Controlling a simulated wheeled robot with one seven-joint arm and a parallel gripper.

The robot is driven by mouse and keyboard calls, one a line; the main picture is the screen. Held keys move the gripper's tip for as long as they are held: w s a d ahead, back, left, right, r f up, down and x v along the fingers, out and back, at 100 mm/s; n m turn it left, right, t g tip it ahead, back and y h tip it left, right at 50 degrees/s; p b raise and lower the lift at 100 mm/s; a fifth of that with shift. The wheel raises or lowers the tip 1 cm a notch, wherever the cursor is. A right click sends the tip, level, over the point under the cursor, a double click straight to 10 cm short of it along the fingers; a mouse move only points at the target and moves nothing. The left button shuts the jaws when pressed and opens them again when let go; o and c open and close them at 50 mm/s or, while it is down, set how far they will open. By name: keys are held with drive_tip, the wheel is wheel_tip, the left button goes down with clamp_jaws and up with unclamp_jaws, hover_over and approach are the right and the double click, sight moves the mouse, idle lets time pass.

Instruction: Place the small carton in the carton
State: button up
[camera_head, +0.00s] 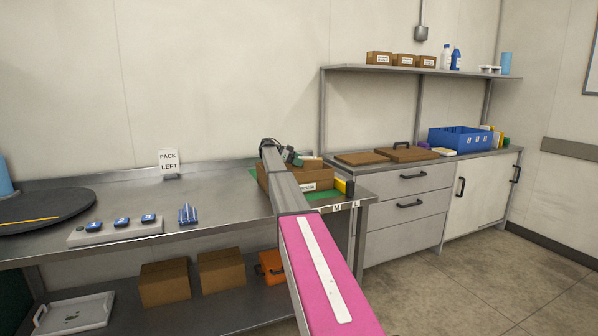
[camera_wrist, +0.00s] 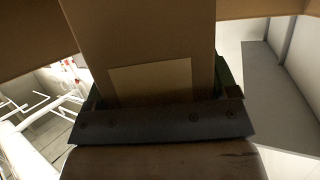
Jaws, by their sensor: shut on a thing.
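The carton (camera_head: 322,181) is a brown box with a white label, standing on a green mat at the right end of the steel bench. My arm crosses in front of it and hides part of it. My gripper (camera_head: 291,157) is at the carton's top in the head view. In the wrist view my gripper (camera_wrist: 158,100) is shut on the small carton (camera_wrist: 140,35), a brown box with a paler tan patch. Brown cardboard shows beyond it on both sides. How deep the small carton sits relative to the carton's rim is hidden.
A yellow and black item (camera_head: 343,187) stands right beside the carton. A "PACK LEFT" sign (camera_head: 168,160), a grey tray of blue devices (camera_head: 115,231) and a dark round turntable (camera_head: 45,208) are further left. A counter with a blue crate (camera_head: 460,140) adjoins at right.

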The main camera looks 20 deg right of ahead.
sight(299, 169)
drive_tip(key=shift+f, duration=2.4)
drive_tip(key=o, duration=1)
drive_tip(key=shift+o, duration=0.2)
drive_tip(key=v, duration=0.7)
drive_tip(key=shift+a, duration=0.2)
drive_tip(key=shift+r, duration=0.15)
